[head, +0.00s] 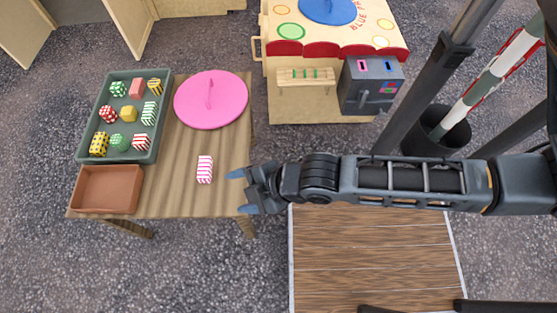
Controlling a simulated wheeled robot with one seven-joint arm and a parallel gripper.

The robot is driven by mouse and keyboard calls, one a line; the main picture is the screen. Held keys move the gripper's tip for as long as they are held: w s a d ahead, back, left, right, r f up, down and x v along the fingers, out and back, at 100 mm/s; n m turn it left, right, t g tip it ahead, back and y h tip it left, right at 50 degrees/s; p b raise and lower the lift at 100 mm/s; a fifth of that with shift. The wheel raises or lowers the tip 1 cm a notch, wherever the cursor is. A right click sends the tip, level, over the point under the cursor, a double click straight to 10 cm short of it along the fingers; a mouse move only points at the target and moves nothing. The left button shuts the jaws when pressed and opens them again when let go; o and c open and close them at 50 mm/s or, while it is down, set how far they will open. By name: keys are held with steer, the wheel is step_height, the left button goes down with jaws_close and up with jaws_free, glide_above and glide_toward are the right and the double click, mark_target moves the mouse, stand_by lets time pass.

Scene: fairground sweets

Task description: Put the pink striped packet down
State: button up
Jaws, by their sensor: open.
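The pink striped packet (204,169), white with pink stripes, stands on the wooden table (180,198), between the pink lid and the table's front edge. My gripper (240,191) is to the right of the packet, at the table's right edge. Its blue-tipped fingers are apart and point left towards the packet. Nothing is between them, and there is a gap between the fingertips and the packet.
A grey-green tray (83,152) with several sweets stands at the table's left. An empty brown tray (106,190) is in front of it. A round pink lid (225,102) with a handle lies behind the packet. A stall (290,110) stands behind right.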

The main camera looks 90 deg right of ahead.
steer(key=s+a+r+m+t, duration=0.2)
steer(key=s+r+m, duration=0.1)
steer(key=r, duration=0.7)
steer(key=s+a+r+m+t+y, duration=0.1)
steer(key=s+r+m+t, duration=0.2)
steer(key=r, duration=0.7)
steer(key=shift+s+a+r+m+t+y, duration=0.15)
steer(key=shift+s+a+m+t+y, duration=0.2)
steer(key=shift+s, duration=0.6)
